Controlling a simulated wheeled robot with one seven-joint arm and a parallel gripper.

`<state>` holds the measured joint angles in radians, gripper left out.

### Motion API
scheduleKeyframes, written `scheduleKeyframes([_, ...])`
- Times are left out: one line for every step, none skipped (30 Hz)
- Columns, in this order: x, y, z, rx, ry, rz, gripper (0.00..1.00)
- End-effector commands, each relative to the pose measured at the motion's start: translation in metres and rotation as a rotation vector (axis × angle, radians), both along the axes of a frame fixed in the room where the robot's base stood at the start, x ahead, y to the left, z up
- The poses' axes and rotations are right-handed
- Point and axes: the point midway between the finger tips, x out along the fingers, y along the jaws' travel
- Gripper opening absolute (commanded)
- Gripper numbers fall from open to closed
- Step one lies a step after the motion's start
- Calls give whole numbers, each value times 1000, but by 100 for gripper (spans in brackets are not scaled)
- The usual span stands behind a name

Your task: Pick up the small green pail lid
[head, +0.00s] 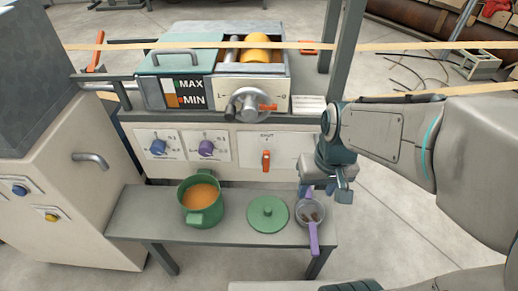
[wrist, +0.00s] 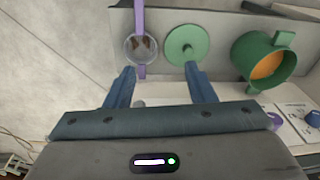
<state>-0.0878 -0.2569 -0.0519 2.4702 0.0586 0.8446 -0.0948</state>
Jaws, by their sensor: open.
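The small green pail lid (head: 268,214) is a flat round disc with a raised knob at its middle. It lies on the grey bench between the green pail and a small purple-handled pan. In the wrist view the lid (wrist: 178,54) shows beyond my fingertips, nearest the right finger, whose tip overlaps its lower edge in the picture. My gripper (wrist: 160,72) is open with nothing between its fingers. In the head view it hangs above the bench's right end, right of the lid, near the pan; its fingertips are partly hidden there.
The green pail (head: 190,218) with orange contents stands left of the lid. The small pan (head: 301,214) with dark bits inside sits close on the right. The bench (head: 135,210) stands before the machine's panel (head: 237,152) with knobs and an orange switch. Its left end is bare.

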Motion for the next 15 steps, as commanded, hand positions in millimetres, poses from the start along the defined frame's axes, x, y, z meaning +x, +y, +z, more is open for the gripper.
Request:
scheduleKeyframes([10,10,4,16,18,42,50])
scheduleKeyframes([16,16,2,24,23,67,50])
scheduleKeyframes([24,24,-1,37,32,99,50])
scheduleKeyframes([30,30,-3,42,37,125,50])
scheduleKeyframes([36,36,-6,48,40,148,50])
scheduleKeyframes([43,44,-11,52,48,179,50])
scheduleKeyframes([48,49,-15,54,52,203,50])
scheduleKeyframes([54,55,-18,55,54,224,50])
scheduleKeyframes([60,62,-24,52,59,252,50])
scheduleKeyframes([64,67,-29,49,63,274,50])
scheduleKeyframes([69,71,-34,44,64,293,50])
scheduleKeyframes([73,77,-40,35,67,322,50])
scheduleKeyframes([77,80,-45,27,69,339,50])
scheduleKeyframes([80,84,-50,18,70,359,50])
scheduleKeyframes([84,88,-57,5,71,383,50])
